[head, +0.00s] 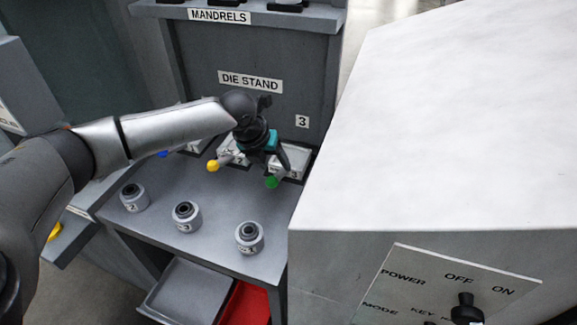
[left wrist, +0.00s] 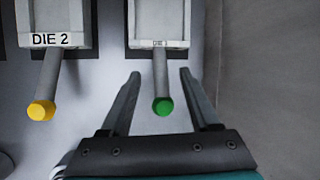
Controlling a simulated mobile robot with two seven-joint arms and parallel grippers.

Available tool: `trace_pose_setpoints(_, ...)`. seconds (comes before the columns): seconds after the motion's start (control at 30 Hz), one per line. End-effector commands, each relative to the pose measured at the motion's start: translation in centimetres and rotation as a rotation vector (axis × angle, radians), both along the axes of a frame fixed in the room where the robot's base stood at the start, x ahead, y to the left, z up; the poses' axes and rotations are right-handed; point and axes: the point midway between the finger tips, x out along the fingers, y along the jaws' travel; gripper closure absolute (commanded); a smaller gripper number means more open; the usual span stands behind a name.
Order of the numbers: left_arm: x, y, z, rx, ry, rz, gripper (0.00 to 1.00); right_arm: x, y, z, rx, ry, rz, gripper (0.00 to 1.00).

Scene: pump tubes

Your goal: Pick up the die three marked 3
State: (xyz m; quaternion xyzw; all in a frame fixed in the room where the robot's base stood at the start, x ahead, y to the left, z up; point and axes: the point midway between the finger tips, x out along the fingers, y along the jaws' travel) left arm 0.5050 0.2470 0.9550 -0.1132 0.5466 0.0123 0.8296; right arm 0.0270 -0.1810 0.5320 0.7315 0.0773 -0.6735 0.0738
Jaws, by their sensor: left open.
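The die three is a light grey block (head: 297,161) with a rod handle and a green knob, under the "3" label on the die stand. In the left wrist view its block (left wrist: 158,25) is at the top; its small label is too blurred to read fully. Its green knob (left wrist: 163,106) points toward my gripper. My left gripper (head: 276,165) is open above the die's handle. In the left wrist view its two fingers (left wrist: 160,77) lie either side of the handle, with gaps on both sides. The gripper partly hides the die in the head view. My right gripper is not in view.
Die 2 (left wrist: 55,20), with a yellow knob (left wrist: 41,109), stands left of die three. A blue-knobbed die (head: 190,148) is farther left, partly hidden. Several grey mandrels (head: 186,216) stand on the front shelf. A large white cabinet (head: 440,140) rises close on the right.

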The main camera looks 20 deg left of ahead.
Motion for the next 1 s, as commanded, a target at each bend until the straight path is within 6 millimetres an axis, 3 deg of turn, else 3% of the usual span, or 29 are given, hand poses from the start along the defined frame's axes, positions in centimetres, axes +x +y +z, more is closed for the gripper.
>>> trace_pose_setpoints(0.17,0.3,-0.1,-1.0,0.000,0.001,-0.001,0.38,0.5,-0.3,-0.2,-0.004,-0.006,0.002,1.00)
trace_pose_setpoints(0.5,1.7,-0.7,-5.2,0.001,0.001,0.000,0.38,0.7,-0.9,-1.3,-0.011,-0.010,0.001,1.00)
trace_pose_setpoints(0.83,2.0,-0.7,-5.5,0.000,0.000,0.000,0.38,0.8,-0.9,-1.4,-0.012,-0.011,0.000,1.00)
trace_pose_setpoints(1.0,2.0,-0.7,-5.5,0.000,0.000,0.000,0.56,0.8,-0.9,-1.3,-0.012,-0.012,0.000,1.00)
